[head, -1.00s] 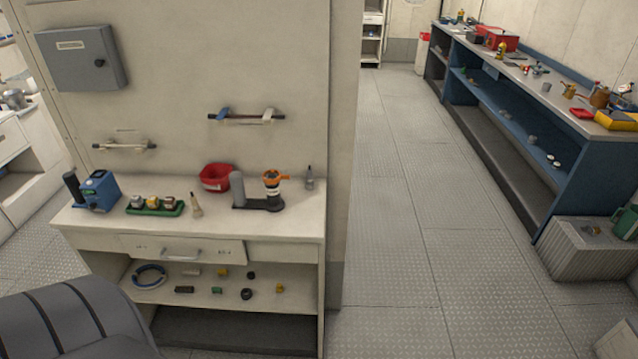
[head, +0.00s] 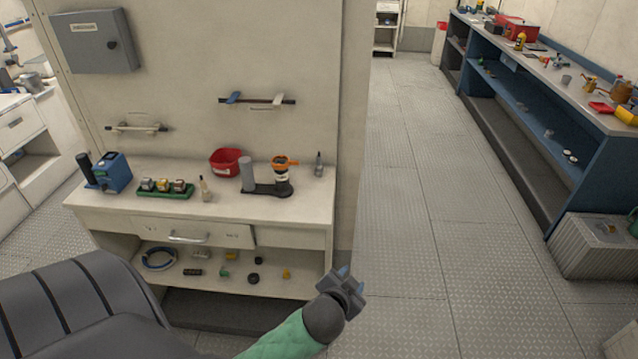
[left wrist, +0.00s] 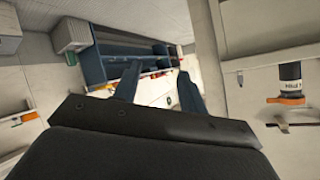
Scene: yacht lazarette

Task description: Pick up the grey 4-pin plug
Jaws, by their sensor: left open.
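I cannot make out for certain a grey 4-pin plug. Several small blocky parts, some greyish and some yellow, sit in a green tray (head: 165,191) on the white workbench (head: 120,207). More small parts lie on the shelf below, too small to identify. My left gripper (head: 350,277) is in front of the bench's right end, apart from the tray and the shelf parts. It is open and empty; in the left wrist view its two dark blue fingers (left wrist: 159,70) stand apart with nothing between them. My right gripper is out of view.
The bench also carries a blue device (head: 113,173), a small brush-like item (head: 204,189), a red bin (head: 228,163) and a black stand with an orange-topped cylinder (head: 282,176). A wall box (head: 97,41) hangs above. Open floor (head: 410,230) lies to the right.

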